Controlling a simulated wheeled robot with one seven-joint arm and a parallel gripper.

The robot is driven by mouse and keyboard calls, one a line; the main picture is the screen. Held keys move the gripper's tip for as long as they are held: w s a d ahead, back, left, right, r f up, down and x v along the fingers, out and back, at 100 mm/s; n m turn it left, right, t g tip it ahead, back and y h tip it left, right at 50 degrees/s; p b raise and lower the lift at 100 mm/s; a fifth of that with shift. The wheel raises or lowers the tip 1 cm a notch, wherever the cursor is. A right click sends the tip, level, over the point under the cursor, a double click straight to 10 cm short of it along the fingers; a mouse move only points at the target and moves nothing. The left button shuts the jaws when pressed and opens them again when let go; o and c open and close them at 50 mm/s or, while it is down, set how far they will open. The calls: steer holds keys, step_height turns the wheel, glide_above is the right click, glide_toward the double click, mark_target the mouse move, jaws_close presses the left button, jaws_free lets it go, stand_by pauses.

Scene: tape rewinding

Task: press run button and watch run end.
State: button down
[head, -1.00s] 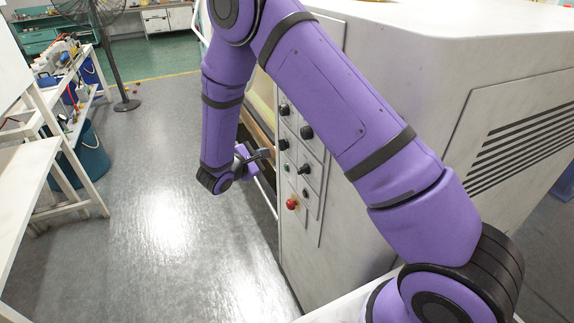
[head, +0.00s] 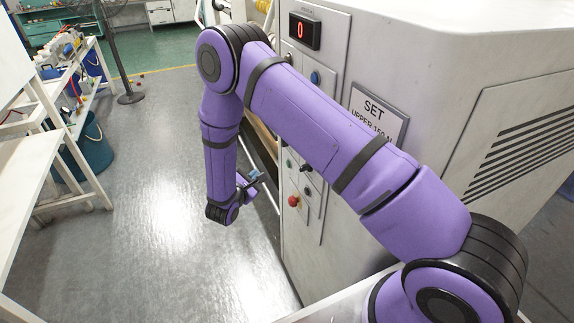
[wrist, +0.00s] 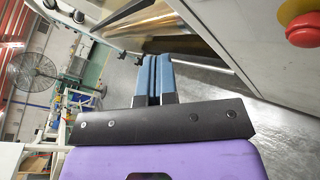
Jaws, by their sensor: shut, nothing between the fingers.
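The grey machine's control panel (head: 312,222) faces the aisle, partly hidden behind my arm. A red mushroom button (head: 293,201) sits low on it and also shows at the upper right of the wrist view (wrist: 303,30). A small green button (head: 289,164) and dark knobs sit above it; I cannot read their labels. A red display (head: 304,31) at the panel top reads 0. My gripper (head: 258,175) is left of the panel, apart from the buttons. In the wrist view its blue fingers (wrist: 155,62) are together and empty.
A sign (head: 376,116) reading "SET UPPER 150 N", cut off by my arm, is on the machine. A white workbench (head: 30,165) and a teal bin (head: 88,155) stand at left, a fan (head: 118,50) at the back. The floor between is clear.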

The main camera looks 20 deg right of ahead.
steer(key=d, duration=0.8)
steer(key=shift+d, duration=0.15)
stand_by(2.0)
steer(key=shift+d, duration=0.3)
steer(key=shift+d, duration=0.4)
stand_by(0.9)
steer(key=shift+a, duration=0.8)
steer(key=shift+a, duration=0.1)
steer(key=shift+a, duration=2.4)
